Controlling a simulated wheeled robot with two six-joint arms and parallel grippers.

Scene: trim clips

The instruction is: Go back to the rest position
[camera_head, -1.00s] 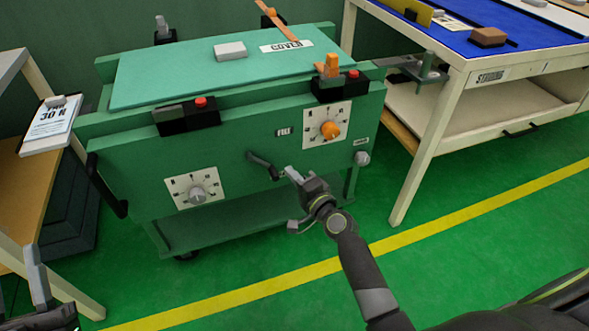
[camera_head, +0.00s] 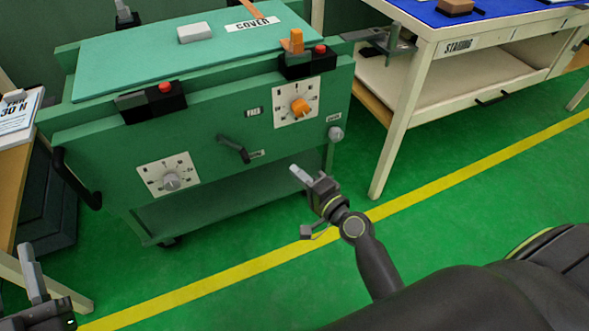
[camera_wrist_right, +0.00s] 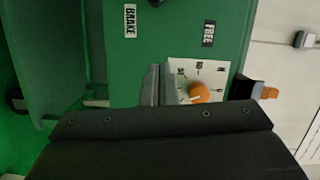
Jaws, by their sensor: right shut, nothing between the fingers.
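My right gripper (camera_head: 300,175) is shut and empty. In the head view it stands in front of the green machine cart (camera_head: 215,140), below and to the right of the dark lever (camera_head: 234,149) on its front, apart from it. In the right wrist view the closed fingers (camera_wrist_right: 153,85) show in front of the panel with the orange knob (camera_wrist_right: 199,92). My left gripper (camera_head: 30,275) shows only partly at the lower left corner of the head view; its finger opening cannot be made out.
The cart carries a grey knob (camera_head: 171,182), an orange knob (camera_head: 299,106) and a side handle (camera_head: 75,180). A cream table (camera_head: 408,110) stands to the right, a wooden stand (camera_head: 12,200) to the left. The green floor (camera_head: 250,290) around the yellow line is open.

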